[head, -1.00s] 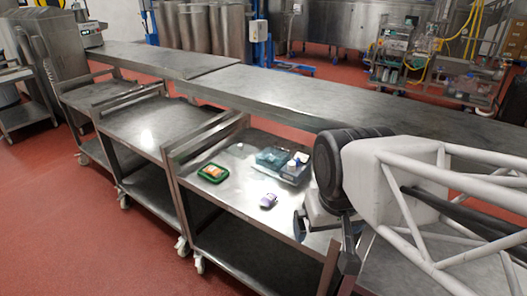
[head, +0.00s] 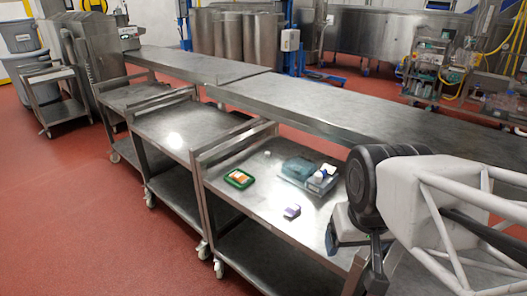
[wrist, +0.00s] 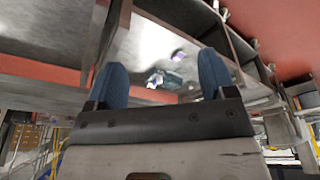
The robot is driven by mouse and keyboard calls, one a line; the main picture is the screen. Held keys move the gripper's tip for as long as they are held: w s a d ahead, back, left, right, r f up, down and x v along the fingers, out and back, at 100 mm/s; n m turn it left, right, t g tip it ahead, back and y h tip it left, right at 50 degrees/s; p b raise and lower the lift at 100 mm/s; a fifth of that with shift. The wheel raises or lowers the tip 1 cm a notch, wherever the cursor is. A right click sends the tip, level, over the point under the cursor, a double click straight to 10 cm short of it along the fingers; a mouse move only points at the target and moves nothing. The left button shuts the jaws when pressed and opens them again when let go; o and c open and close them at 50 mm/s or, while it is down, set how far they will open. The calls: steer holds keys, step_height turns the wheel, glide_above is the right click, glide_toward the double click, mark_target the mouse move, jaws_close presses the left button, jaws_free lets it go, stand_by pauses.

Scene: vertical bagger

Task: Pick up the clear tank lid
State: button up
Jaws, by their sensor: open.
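A translucent blue-teal container (head: 296,168) stands on the near steel cart, with a small box and a white-topped item at its right side. I cannot clearly tell a clear tank lid apart from this cluster. In the wrist view the cluster (wrist: 163,80) shows small and blurred between my fingers. My gripper (head: 353,252) is over the right end of the cart, to the right of the cluster and apart from it. Its two blue fingers (wrist: 161,75) are spread with nothing between them. My arm hides part of the cart's right end.
On the same cart lie a green-edged orange item (head: 240,178), a purple-and-white item (head: 292,211) and a small white piece (head: 267,153). A long steel table (head: 350,110) runs behind. The cart's front left is clear.

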steer(key=c, duration=0.3)
